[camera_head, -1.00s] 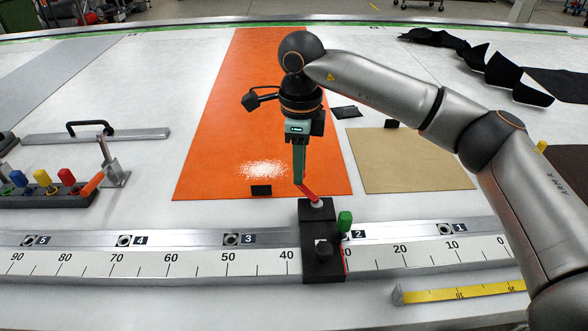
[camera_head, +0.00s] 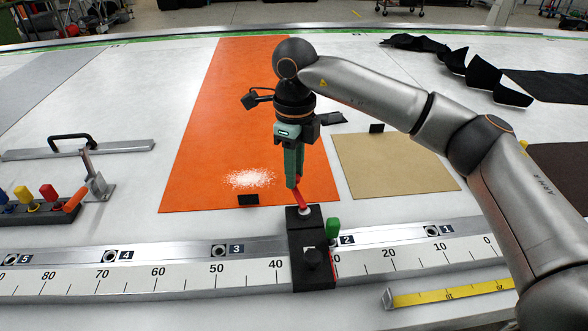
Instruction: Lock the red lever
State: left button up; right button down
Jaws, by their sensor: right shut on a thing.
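The red lever (camera_head: 302,199) stands on top of a black stop block (camera_head: 310,245) that sits across the metal ruler rail. It tilts up and slightly left from its pivot. My right gripper (camera_head: 296,184) points down from above, with its green fingers shut on the lever's upper end. A green knob (camera_head: 333,228) sticks up at the block's right side. My left gripper is not in view.
The ruler rail (camera_head: 180,274) runs across the front. Behind it lie an orange sheet (camera_head: 215,140) with white granules (camera_head: 249,178) and a tan sheet (camera_head: 395,163). Coloured-handled levers (camera_head: 33,200) and a toggle clamp (camera_head: 96,180) stand left. A yellow tape measure (camera_head: 450,292) lies front right.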

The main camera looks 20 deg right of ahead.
jog(key=c, duration=0.7)
grip_release()
jog(key=shift+o, duration=0.2)
notch_tip(320, 180, up, 13)
jog(key=shift+f, duration=0.2)
jog(key=shift+f, duration=0.1)
